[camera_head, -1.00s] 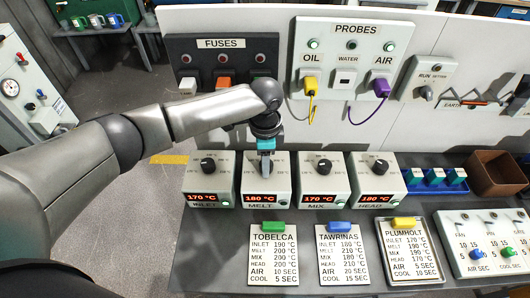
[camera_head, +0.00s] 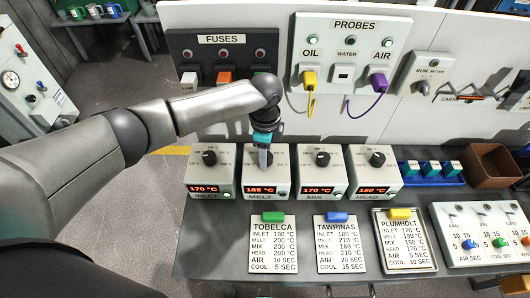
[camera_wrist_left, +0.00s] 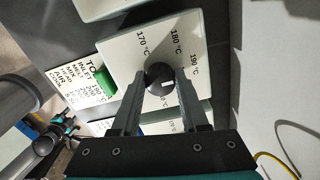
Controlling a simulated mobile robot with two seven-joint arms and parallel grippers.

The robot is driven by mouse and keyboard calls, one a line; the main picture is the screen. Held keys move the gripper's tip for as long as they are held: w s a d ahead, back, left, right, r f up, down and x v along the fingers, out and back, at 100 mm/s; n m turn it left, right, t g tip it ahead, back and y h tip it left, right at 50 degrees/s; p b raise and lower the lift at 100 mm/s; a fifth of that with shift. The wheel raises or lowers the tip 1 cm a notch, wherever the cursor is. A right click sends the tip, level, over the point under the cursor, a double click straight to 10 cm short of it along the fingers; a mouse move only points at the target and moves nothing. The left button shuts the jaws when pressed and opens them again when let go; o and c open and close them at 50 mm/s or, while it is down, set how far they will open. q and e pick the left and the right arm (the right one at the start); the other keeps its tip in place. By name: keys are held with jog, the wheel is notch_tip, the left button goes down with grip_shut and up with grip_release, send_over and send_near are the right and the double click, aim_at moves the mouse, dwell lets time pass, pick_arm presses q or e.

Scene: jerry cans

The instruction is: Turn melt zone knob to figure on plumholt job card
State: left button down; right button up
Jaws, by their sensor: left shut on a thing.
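The melt zone box (camera_head: 251,181) stands second from the left in the row of zone boxes, and its red display reads 185 °C. My left gripper (camera_head: 264,158) points down at this box and is shut on its melt knob. In the left wrist view the dark round knob (camera_wrist_left: 159,78) sits between the two fingers of the gripper (camera_wrist_left: 160,86), with printed 170, 180 and 190 °C marks around it. The Plumholt job card (camera_head: 408,262), with a yellow clip, lies on the bench at the right; its MELT line appears to read 190 °C. My right gripper is not in view.
Inlet (camera_head: 209,177), mix (camera_head: 321,177) and head (camera_head: 373,177) boxes stand beside the melt box. The Tobelca (camera_head: 274,265) and Tawrinas (camera_head: 337,265) cards lie in front. A timer panel (camera_head: 484,250) is at the right; a probes panel (camera_head: 350,65) stands behind.

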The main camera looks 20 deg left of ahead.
pick_arm(q)
jog(key=shift+c, duration=2.1)
grip_release()
jog(key=shift+r, duration=0.1)
notch_tip(320, 180, up, 15)
jog(key=shift+p, duration=0.35)
